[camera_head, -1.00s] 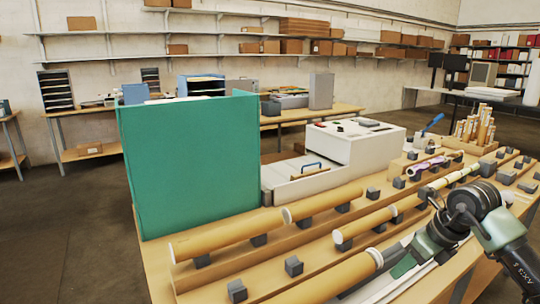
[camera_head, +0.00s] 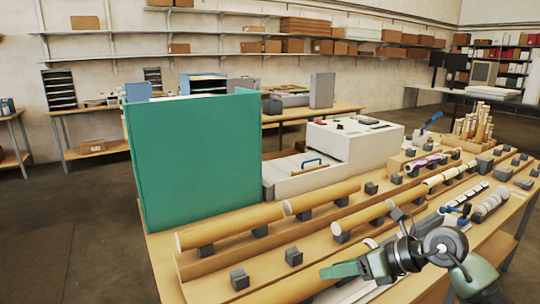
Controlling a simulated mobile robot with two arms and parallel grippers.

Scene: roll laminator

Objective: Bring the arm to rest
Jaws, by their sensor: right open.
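My right arm comes in from the lower right. Its gripper (camera_head: 338,271) shows as a green finger pointing left, above the front of the table (camera_head: 165,245). It is open, and I see nothing held in it. The black wrist joints sit behind the finger and hide part of the table's front edge. The gripper covers part of a brown roll (camera_head: 290,289) in the front row. My left gripper is not in view.
Brown rolls (camera_head: 230,228) rest on dark blocks (camera_head: 239,279) along the stepped table. A tall green panel (camera_head: 195,160) stands at the table's left. A white laminator (camera_head: 350,148) stands behind the rolls. Open floor (camera_head: 60,240) lies left of the table.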

